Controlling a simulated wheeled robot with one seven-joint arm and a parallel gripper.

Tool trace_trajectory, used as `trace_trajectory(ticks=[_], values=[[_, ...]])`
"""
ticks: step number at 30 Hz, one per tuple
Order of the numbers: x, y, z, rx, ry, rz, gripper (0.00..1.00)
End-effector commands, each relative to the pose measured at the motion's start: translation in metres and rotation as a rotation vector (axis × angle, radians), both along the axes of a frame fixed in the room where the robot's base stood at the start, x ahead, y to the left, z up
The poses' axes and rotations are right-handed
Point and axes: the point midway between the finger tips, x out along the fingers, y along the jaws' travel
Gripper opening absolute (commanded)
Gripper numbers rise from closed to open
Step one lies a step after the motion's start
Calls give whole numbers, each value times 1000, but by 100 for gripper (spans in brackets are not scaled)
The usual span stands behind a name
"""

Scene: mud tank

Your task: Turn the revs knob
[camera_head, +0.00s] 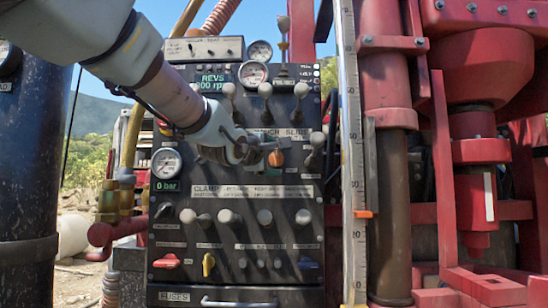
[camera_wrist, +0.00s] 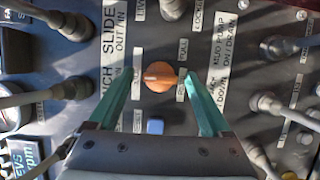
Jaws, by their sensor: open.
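An orange round knob (camera_wrist: 160,76), which I take as the revs knob, has a pale pointer mark on its face. It also shows in the camera_head view (camera_head: 276,158), just right of my gripper (camera_head: 262,150). In the wrist view my gripper (camera_wrist: 159,82) is open, with one green finger on each side of the knob and a gap to each. I cannot tell how far the fingertips are from the panel. The small labels beside the knob are partly hidden by the fingers.
Several grey-knobbed levers stick out of the dark control panel (camera_head: 230,270) around the knob. A blue square button (camera_wrist: 155,126) lies between the fingers, nearer the palm. A vertical ruler (camera_head: 352,150) and red machinery (camera_head: 475,190) stand to the right.

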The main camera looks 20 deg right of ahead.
Motion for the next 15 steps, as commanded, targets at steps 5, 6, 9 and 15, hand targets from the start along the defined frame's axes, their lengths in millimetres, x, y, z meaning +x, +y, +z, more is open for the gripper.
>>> trace_trajectory(ticks=[5, 6, 9, 15], values=[[0, 0, 0, 0, 0, 0, 82], [0, 0, 0, 0, 0, 0, 81], [0, 0, 0, 0, 0, 0, 70], [0, 0, 0, 0, 0, 0, 48]])
